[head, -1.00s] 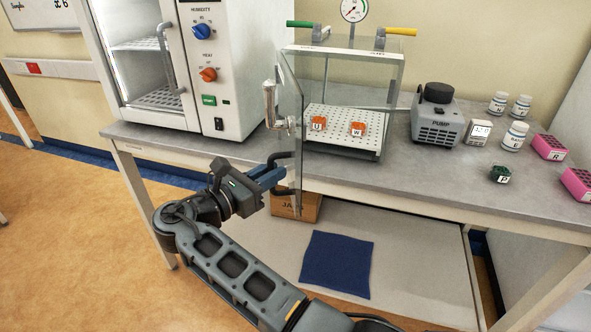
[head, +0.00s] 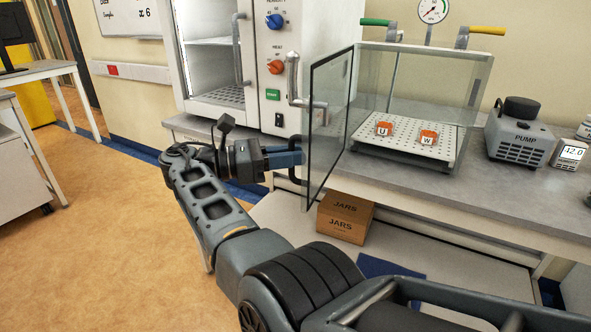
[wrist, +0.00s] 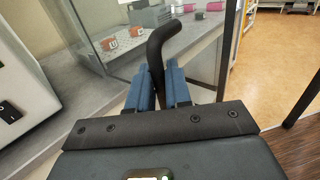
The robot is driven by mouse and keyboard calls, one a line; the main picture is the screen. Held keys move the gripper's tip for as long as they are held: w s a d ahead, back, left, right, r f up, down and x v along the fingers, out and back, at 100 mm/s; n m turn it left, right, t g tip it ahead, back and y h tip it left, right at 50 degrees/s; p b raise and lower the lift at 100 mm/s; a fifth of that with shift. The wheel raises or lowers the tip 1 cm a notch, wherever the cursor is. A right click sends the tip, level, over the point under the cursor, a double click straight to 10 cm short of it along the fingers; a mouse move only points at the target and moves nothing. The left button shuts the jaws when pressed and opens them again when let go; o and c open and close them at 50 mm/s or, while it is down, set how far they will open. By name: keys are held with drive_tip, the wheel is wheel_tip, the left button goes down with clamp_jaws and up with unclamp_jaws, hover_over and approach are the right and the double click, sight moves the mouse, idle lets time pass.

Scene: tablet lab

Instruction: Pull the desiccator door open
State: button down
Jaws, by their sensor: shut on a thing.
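The desiccator is a clear glass box on the bench, and its framed glass door (head: 329,126) stands swung open toward the left front. My gripper (head: 296,160) is shut on the door's black handle (head: 297,176), on the door's outer face. In the wrist view the dark curved handle (wrist: 160,48) rises between my blue fingers (wrist: 160,85). A metal latch lever (head: 296,82) shows by the door's upper left edge. Inside, orange blocks marked U (head: 383,129) and W (head: 428,137) sit on a white perforated shelf (head: 395,158).
The humidity oven (head: 275,85) stands left of the desiccator, close behind the door. The floor (head: 110,220) at left is clear.

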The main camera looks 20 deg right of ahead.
drive_tip(key=shift+w+m+g+b, duration=0.3)
drive_tip(key=shift+w+g+b, duration=0.1)
drive_tip(key=shift+w+b, duration=0.2)
drive_tip(key=c, duration=1.2)
unclamp_jaws()
drive_tip(key=shift+d, duration=0.15)
drive_tip(key=shift+c, duration=0.2)
